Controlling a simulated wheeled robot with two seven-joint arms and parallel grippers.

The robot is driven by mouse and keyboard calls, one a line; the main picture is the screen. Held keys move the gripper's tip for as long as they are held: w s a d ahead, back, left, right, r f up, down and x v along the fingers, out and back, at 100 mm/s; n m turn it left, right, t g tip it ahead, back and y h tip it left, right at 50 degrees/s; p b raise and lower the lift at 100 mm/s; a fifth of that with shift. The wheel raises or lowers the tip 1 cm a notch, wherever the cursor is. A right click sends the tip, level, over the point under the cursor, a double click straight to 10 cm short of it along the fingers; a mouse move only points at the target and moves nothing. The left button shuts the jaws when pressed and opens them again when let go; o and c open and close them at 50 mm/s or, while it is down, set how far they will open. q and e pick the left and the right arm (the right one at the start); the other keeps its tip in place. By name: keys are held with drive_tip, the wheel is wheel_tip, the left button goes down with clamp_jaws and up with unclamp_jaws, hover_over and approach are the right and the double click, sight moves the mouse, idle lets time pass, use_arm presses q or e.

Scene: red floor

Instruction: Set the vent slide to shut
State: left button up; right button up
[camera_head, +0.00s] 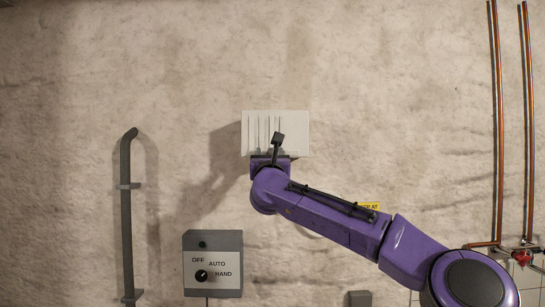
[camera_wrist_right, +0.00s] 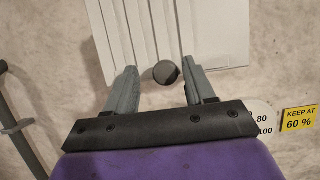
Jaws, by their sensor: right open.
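The vent (camera_head: 295,122) is a pale box with upright slats on the wall, also in the right wrist view (camera_wrist_right: 215,30). A round dark knob (camera_wrist_right: 165,72), which looks like the slide's handle, shows end-on near the vent's lower edge. My right gripper (camera_wrist_right: 161,78) is open, with one grey finger on each side of the knob and gaps between. In the head view my right gripper (camera_head: 272,157) covers the vent's lower edge. The slat openings and any slide marks are too unclear to tell the setting. My left gripper is not in view.
A yellow "KEEP AT 60 %" label (camera_wrist_right: 299,119) sits beside a partly hidden scale (camera_wrist_right: 262,120). A grey switch box (camera_head: 213,290) is at lower left, a grey rail (camera_head: 125,215) farther left. Copper pipes (camera_head: 498,120) run at right. The wall above the vent is clear.

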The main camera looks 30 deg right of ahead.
drive_tip(key=b+v, duration=0.7)
drive_tip(key=v, duration=0.3)
drive_tip(key=shift+s, duration=0.2)
drive_tip(key=shift+f, duration=0.1)
